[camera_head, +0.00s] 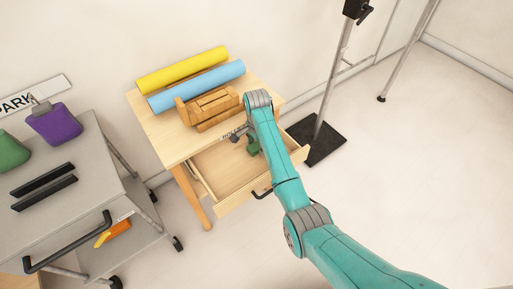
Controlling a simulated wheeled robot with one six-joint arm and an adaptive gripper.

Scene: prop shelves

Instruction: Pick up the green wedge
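A small dark green piece (253,149), likely the green wedge, shows inside the open drawer (215,170) of the wooden table, near the drawer's back. My teal arm passes over the drawer and partly hides the green piece. My gripper (237,136) shows only as a small dark shape at the arm's end, just left of the green piece and low by the table's front edge. Its fingers are too small and too covered to tell whether they are open, shut or touching the piece.
The tabletop holds a yellow roll (183,70), a blue roll (197,85) and a wooden object (208,106) close to my arm. A grey cart (75,225) with a purple container (54,124) stands left. A black stand base (316,142) is right of the drawer.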

